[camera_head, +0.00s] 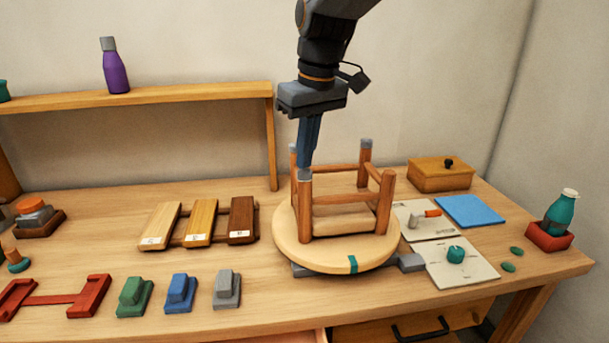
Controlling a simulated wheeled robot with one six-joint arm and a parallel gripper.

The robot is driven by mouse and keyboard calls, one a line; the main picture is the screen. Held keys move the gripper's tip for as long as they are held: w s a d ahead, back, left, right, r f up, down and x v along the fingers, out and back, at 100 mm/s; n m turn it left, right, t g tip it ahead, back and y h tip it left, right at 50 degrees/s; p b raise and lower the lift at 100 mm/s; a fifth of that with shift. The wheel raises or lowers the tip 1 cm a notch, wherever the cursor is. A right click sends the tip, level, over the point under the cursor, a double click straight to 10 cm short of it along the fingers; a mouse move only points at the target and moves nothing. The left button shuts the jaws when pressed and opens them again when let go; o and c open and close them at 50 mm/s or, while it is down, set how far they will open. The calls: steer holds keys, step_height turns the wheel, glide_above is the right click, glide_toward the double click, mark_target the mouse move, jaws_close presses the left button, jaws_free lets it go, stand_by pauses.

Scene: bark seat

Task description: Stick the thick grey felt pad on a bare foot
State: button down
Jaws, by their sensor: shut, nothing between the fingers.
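A small wooden stool stands upside down on a round turntable (330,262), its legs pointing up. The far right foot (366,143) has a grey cap, and grey also shows at the far left foot (292,148). The near right foot (388,174) looks bare wood. The near left leg (305,208) has a grey top, which may be the thick grey felt pad (304,175). My gripper (305,168) points down with its blue fingers shut and empty, its tips at or just above that top. The fingers partly hide the pad, and I cannot tell whether they touch it.
Green, blue and grey blocks (228,288) stand along the front, with three wooden sample boards (200,224) behind. Right of the turntable lie two cards (470,270), a blue sheet (470,210) and a wooden box (440,174). A teal bottle (562,212) stands at the far right.

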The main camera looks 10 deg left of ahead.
steer(key=shift+s+f, duration=0.1)
steer(key=shift+f, duration=0.4)
stand_by(1.0)
steer(key=shift+r, duration=0.1)
step_height(320, 180, up, 6)
steer(key=p, duration=0.5)
stand_by(0.4)
steer(key=s+d+f+m+h, duration=0.1)
steer(key=s+d+f+m, duration=0.2)
steer(key=d+f, duration=0.4)
steer(key=s+d+f+m, duration=0.2)
steer(key=d+f, duration=0.3)
steer(key=d, duration=0.4)
steer(key=s+d+f+m, duration=0.4)
steer(key=s+d+f, duration=0.5)
steer(key=s, duration=0.2)
steer(key=shift+d+h+b, duration=0.2)
steer(key=shift+h+b, duration=0.1)
steer(key=shift+b, duration=0.05)
